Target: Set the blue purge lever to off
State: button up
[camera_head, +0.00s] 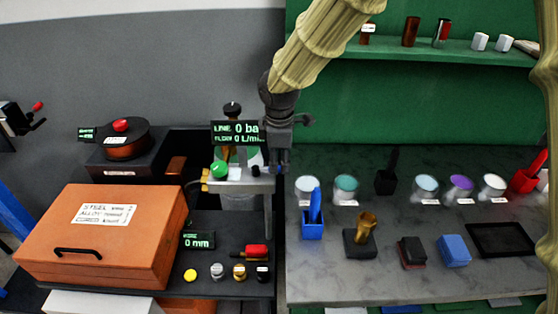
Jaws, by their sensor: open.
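My gripper (281,166) hangs pointing down, just right of a small regulator unit (236,182) that has a green knob (219,169). A dark display (236,132) above the unit reads LINE 0 and FLOW 0; my gripper covers its right end. I cannot clearly make out a blue purge lever. A small dark part (256,170) sits at the unit's right side beside my gripper, too small to identify. My gripper is open and seems to hold nothing. Whether it touches the unit cannot be told.
An orange case (105,235) and a spool device (124,142) are at left. Near the front are a 0 mm display (199,240) and a red-handled part (256,251). The grey bench (300,280) at right holds jars, a blue holder (313,230) and blocks.

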jog(key=shift+w+f, duration=0.25)
jog(key=shift+f, duration=1.05)
grip_shut()
